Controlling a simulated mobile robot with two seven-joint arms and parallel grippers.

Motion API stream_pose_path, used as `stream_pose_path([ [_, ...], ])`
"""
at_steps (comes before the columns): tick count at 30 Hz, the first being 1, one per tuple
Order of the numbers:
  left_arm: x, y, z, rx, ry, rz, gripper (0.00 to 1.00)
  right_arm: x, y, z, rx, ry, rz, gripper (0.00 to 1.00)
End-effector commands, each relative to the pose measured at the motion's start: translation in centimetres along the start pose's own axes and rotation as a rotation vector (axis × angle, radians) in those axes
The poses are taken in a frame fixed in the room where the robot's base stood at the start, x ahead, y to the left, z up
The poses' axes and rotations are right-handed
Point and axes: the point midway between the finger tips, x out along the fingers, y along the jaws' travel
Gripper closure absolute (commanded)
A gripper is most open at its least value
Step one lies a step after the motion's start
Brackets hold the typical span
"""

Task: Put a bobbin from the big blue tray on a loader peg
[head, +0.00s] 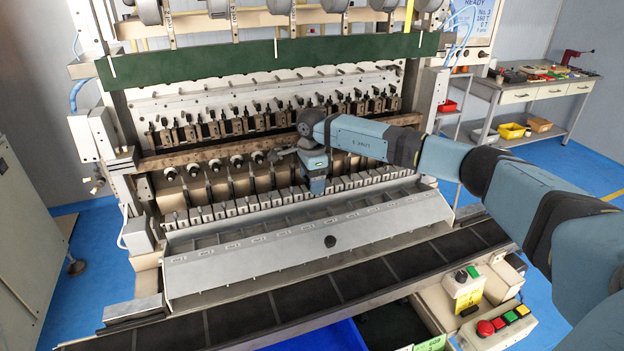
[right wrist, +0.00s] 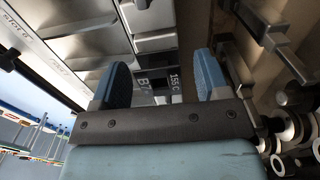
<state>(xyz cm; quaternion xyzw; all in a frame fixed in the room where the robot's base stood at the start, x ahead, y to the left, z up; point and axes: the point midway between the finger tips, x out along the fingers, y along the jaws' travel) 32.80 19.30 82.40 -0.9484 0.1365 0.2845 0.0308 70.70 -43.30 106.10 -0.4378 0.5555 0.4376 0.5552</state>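My right gripper (head: 318,188) reaches in from the right and points down over the row of grey blocks at the machine's front. In the right wrist view, its two blue fingers (right wrist: 161,82) stand wide apart, with no bobbin seen between them. A row of round black-and-white peg ends (head: 193,170) runs along the machine to the left of the gripper; some also show in the right wrist view (right wrist: 291,128). I cannot tell whether any carries a bobbin. A bit of the big blue tray (head: 315,338) shows at the bottom edge; no bobbin is visible in it. My left gripper is not in view.
A long sloped grey panel (head: 300,243) lies in front of the pegs, with a dark belt (head: 350,285) before it. A button box (head: 500,325) stands at the lower right. A workbench (head: 525,88) is at the back right. A green beam (head: 270,60) crosses above.

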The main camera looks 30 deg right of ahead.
Motion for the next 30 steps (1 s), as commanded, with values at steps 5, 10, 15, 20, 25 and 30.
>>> stream_pose_path([
  [5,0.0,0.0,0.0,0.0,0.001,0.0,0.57,0.0,0.0,0.0,0.0,0.0,0.0,0.31],
  [10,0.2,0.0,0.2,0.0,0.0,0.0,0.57,-1.4,-0.1,0.0,0.0,-0.001,-0.004,0.31],
  [15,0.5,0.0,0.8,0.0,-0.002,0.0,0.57,-4.2,-0.1,0.0,-0.001,-0.001,-0.003,0.31],
  [20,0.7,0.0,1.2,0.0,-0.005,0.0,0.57,-6.5,-0.1,0.0,0.0,-0.001,-0.002,0.31],
  [25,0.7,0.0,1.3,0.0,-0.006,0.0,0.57,-7.5,0.0,0.0,0.0,0.0,0.0,0.31],
  [30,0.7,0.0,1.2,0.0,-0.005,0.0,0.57,-7.6,0.0,0.0,0.0,0.0,0.0,0.31],
])
